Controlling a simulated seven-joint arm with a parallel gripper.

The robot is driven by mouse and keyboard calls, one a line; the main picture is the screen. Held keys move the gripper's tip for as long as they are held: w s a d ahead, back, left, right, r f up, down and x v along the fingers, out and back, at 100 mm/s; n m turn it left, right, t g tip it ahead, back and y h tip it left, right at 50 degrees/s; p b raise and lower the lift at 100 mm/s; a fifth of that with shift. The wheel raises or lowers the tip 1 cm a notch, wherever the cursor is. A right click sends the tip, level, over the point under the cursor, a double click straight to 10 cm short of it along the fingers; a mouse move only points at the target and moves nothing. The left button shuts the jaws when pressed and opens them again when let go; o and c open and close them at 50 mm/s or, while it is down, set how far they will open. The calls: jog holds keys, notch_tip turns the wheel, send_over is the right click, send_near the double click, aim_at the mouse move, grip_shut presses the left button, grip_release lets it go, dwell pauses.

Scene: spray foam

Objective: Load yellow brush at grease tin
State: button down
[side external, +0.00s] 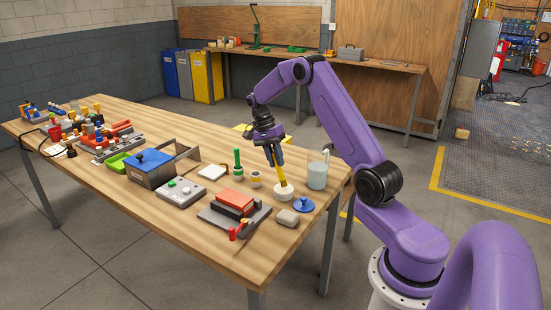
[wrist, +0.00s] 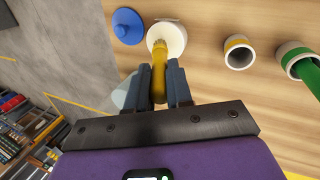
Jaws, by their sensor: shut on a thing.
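My gripper (side external: 275,156) is shut on the yellow brush (side external: 282,176); the wrist view shows the brush (wrist: 159,80) between the dark fingers (wrist: 159,88). The brush points down to the cream round grease tin (side external: 283,194), which the wrist view shows just beyond the fingers (wrist: 167,38). The brush's lower end meets the tin's top or interior; I cannot tell whether it touches grease. A blue knobbed lid (side external: 304,204) lies beside the tin and also shows in the wrist view (wrist: 128,26).
A cloudy jar (side external: 317,176) stands close right of the brush. A yellow-banded cup (side external: 255,180) and a green-handled brush in a holder (side external: 238,163) stand left. Wood is bare along the front edge.

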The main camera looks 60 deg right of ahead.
jog(key=shift+f, duration=0.4)
dwell(0.7)
jog(key=shift+r, duration=3.55)
jog(key=s+a+f+n+t+h, duration=0.1)
jog(key=s+a+n+h, duration=0.1)
jog(key=a+n, duration=0.6)
jog(key=s+a+f+n+t+h, duration=0.2)
jog(key=s+a+n, duration=0.1)
jog(key=a+n, duration=0.5)
jog(key=shift+a, duration=0.75)
